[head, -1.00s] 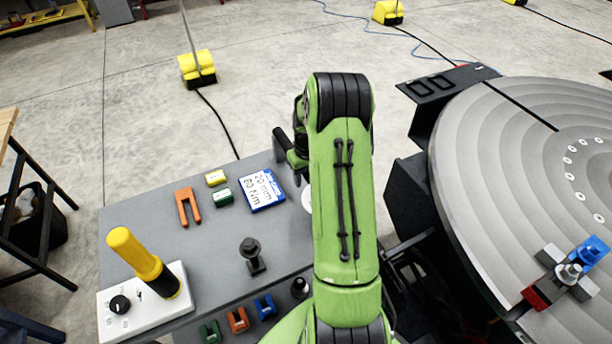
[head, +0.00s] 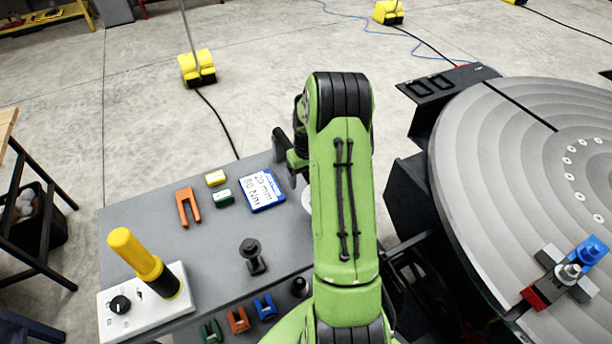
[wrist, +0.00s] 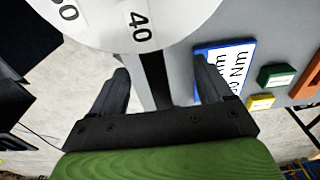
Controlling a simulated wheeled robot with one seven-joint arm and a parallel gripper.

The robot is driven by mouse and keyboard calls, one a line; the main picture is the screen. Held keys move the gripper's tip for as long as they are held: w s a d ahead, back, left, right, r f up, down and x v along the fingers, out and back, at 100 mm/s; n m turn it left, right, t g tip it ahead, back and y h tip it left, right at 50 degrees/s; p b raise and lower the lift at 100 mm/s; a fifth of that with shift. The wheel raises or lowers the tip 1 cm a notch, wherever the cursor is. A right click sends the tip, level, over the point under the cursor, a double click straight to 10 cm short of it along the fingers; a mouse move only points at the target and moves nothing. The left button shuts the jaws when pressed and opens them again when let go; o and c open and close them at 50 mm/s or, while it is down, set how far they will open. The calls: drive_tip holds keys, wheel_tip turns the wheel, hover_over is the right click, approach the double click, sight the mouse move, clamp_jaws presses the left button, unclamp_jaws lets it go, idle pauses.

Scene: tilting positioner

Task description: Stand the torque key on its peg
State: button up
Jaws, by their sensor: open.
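My gripper (wrist: 162,78) is open in the wrist view. Its two dark fingers stand on either side of a narrow black bar (wrist: 156,85), and I see no clear contact. The bar runs up to a large white disc (wrist: 105,18) marked with numbers such as 40. I take bar and disc to be the torque key, but cannot be sure. In the head view only a sliver of the white disc (head: 306,200) shows beside my green arm, which hides the rest.
The grey bench (head: 215,255) carries a blue-edged card (head: 262,190), an orange fork (head: 187,207), small yellow and green blocks, and several coloured clips along its front. A yellow-handled tool (head: 140,255) leans over a white box (head: 118,308). The round positioner table (head: 480,170) is at right.

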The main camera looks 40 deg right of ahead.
drive_tip(key=shift+r+p, duration=2.05)
drive_tip(key=shift+r, duration=1.35)
drive_tip(key=shift+f, duration=0.1)
drive_tip(key=s+a+r+n+t+h+b, duration=0.1)
drive_tip(key=s+a+r, duration=0.1)
drive_tip(key=a+r, duration=0.6)
drive_tip(key=s+a+r+n+t, duration=0.1)
drive_tip(key=s+a+r, duration=0.2)
drive_tip(key=a+r, duration=0.5)
drive_tip(key=s+a+r+t, duration=0.1)
drive_tip(key=s+a, duration=0.4)
drive_tip(key=s, duration=0.2)
drive_tip(key=s+a+r+n+t+y+b, duration=0.1)
drive_tip(key=s+a+r, duration=0.1)
drive_tip(key=s+a, duration=0.3)
drive_tip(key=s, duration=0.3)
drive_tip(key=shift+r+t, duration=0.25)
drive_tip(key=shift+t, duration=0.15)
drive_tip(key=shift+a, duration=0.1)
